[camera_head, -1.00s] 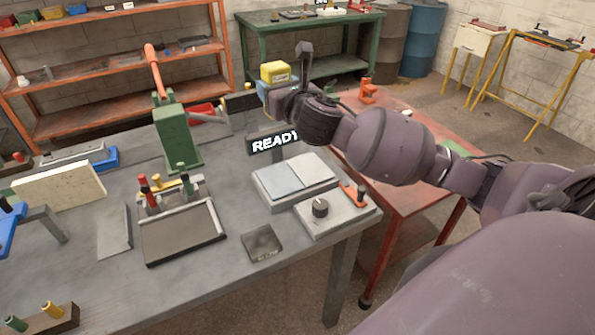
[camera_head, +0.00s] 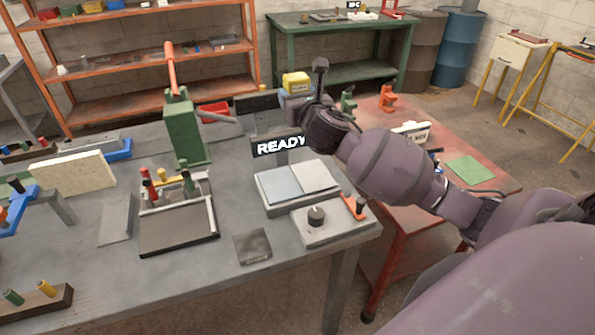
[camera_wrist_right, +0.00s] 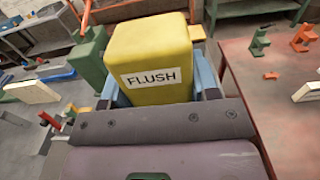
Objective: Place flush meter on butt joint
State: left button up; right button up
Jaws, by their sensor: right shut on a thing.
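The yellow flush meter (camera_head: 296,82), with a white FLUSH label, is held up beyond the READY sign, above the bench's back edge. It fills the middle of the right wrist view (camera_wrist_right: 150,50). My right gripper (camera_head: 298,94) is shut on its lower part, with a blue-grey finger on each side in the wrist view. The butt joint (camera_head: 300,180) appears as a blue-grey plate and a paler plate side by side on a low grey block. The meter is well apart from it, higher and farther back. My left gripper is not in view.
The READY sign (camera_head: 279,145) stands just behind the plates. A control box with a knob (camera_head: 316,215) is in front. A green press (camera_head: 186,130) and a clamp tray (camera_head: 178,232) stand left. A red table (camera_head: 490,195) is at right.

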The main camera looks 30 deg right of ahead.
jog(key=shift+f+b, duration=1.9)
jog(key=shift+f, duration=7.65)
jog(key=shift+r, duration=0.1)
jog(key=o, duration=0.6)
jog(key=shift+f, duration=0.25)
jog(key=shift+c, duration=0.2)
jog(key=o, duration=0.4)
jog(key=shift+o, duration=0.2)
jog(key=shift+r, duration=0.1)
